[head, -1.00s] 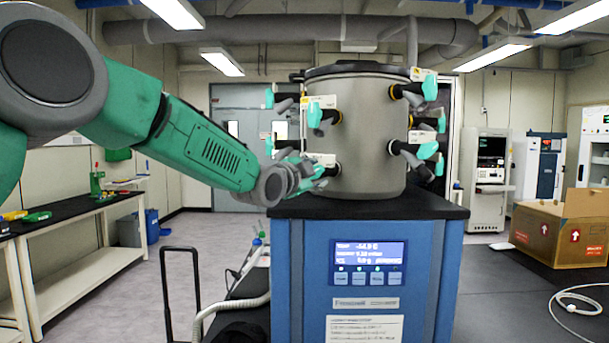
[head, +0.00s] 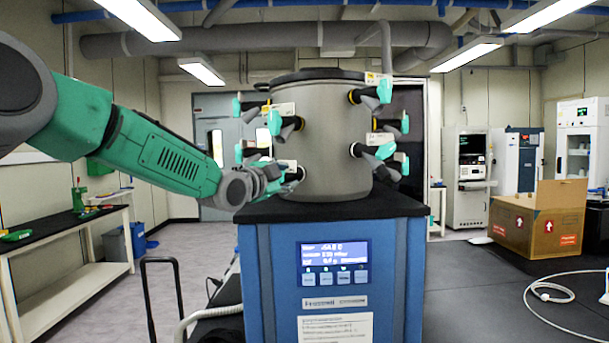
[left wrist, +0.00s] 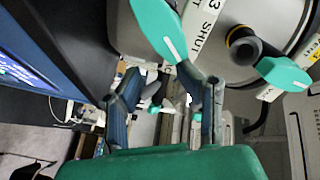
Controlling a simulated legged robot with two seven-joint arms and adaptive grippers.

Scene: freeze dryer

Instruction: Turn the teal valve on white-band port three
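The grey drum (head: 323,140) of the freeze dryer carries several black ports with teal valve handles. In the left wrist view a teal handle (left wrist: 160,30) with a white stripe hangs at top, beside a white label (left wrist: 206,28) reading "3" and "SHUT". A second teal handle (left wrist: 285,73) sits on a yellow-ringed port to its right. My left gripper (head: 279,179) is at the drum's lower left, by the lowest port there; its fingers (left wrist: 160,84) are spread. The striped handle's tip lies near the right finger; contact cannot be told. My right gripper is not in view.
The drum stands on a blue cabinet with a black top (head: 350,205) and a lit display (head: 335,255). A cardboard box (head: 540,220) and a white hose (head: 548,291) lie on the right.

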